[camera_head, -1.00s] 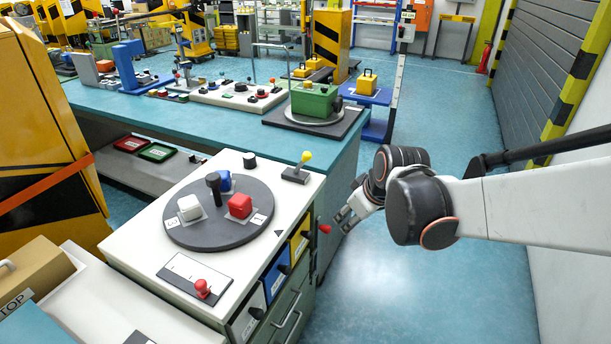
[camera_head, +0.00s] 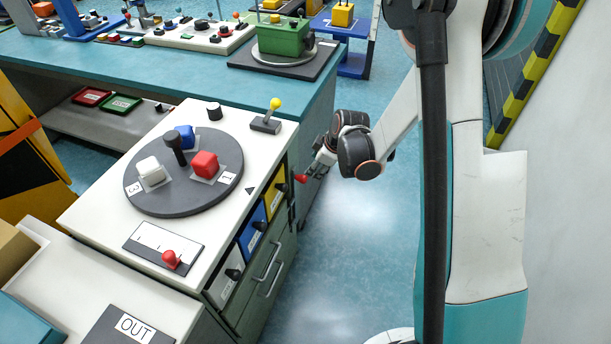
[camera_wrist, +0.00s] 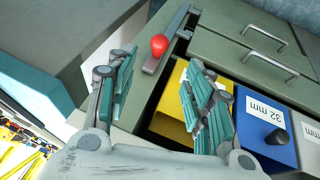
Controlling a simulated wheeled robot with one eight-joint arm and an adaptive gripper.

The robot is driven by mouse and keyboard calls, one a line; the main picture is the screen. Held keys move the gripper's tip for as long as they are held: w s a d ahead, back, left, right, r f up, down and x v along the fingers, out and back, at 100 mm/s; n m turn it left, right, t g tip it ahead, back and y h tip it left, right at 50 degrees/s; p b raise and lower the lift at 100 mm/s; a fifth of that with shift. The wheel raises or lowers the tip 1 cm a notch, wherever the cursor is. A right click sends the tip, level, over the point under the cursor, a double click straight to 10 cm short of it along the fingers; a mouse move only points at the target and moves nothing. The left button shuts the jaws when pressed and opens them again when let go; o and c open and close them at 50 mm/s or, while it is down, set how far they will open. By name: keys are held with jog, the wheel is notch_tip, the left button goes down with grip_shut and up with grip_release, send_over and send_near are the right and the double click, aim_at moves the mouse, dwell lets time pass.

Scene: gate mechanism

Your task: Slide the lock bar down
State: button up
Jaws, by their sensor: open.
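The lock bar (camera_wrist: 178,32) is a narrow grey strip with a round red knob (camera_wrist: 159,46), on the front of the green cabinet beside the drawers. The red knob also shows in the head view (camera_head: 301,178) at the cabinet's right corner. My gripper (camera_wrist: 162,64) is open, and the knob appears between and beyond its fingertips in the wrist view. I cannot tell whether a finger touches it. In the head view my gripper (camera_head: 316,168) is close to the knob, on its right. The bar itself is hard to make out there.
A yellow drawer (camera_wrist: 183,103) and a blue drawer (camera_wrist: 262,124) are beside the bar. Green drawers with metal handles (camera_wrist: 265,34) adjoin them. The white cabinet top carries a dark turntable (camera_head: 150,200) and a yellow-knobbed lever (camera_head: 275,104). Open blue floor lies to the right.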

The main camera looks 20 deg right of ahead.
aim_at(305, 178)
jog(key=b+x, duration=0.4)
jog(key=x, duration=0.9)
jog(key=shift+b, duration=0.35)
